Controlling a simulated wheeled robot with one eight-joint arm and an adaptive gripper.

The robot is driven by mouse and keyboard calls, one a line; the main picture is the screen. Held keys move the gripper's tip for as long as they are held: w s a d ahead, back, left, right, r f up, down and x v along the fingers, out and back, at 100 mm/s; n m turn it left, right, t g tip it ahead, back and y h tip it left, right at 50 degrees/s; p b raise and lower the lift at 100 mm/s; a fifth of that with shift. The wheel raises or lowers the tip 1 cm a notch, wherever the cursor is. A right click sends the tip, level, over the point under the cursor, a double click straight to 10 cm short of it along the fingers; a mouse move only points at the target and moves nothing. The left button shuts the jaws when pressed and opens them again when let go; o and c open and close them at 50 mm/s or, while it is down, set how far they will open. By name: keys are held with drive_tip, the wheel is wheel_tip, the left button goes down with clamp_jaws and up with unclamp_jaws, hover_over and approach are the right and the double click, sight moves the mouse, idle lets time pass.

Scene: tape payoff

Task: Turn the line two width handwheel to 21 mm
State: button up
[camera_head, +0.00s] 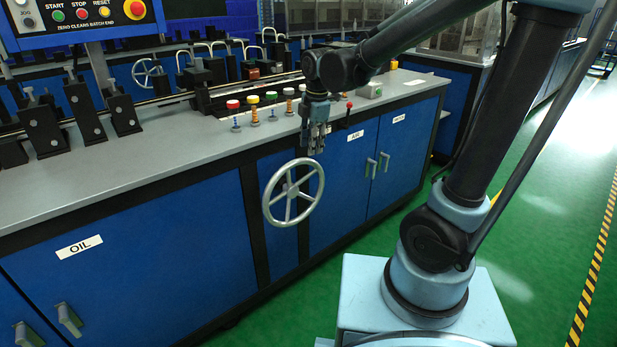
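A silver spoked handwheel (292,207) stands out from the blue front of the bench, near a dark post between two panels. My gripper (312,150) hangs fingers down just above the wheel's upper right rim. In this one view I cannot tell whether the fingers touch the rim, and the gap between them is too small to judge. A second, smaller handwheel (149,73) shows on the machine behind. No width scale or number can be read, and no label marks either wheel as line two.
The grey benchtop (170,160) carries several coloured knobs (252,100), a red-tipped lever (348,112) and black roller stands (84,110). A control panel (85,15) is at upper left. Cabinet handles (370,167) stick out to the right. Green floor (540,170) is clear at right.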

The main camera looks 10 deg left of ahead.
sight(308, 175)
drive_tip(key=f, duration=0.4)
drive_tip(key=w+a+f, duration=0.1)
drive_tip(key=f, duration=0.8)
drive_tip(key=shift+w+a+f, duration=0.15)
drive_tip(key=shift+w+f, duration=0.2)
drive_tip(key=shift+w, duration=0.05)
clamp_jaws()
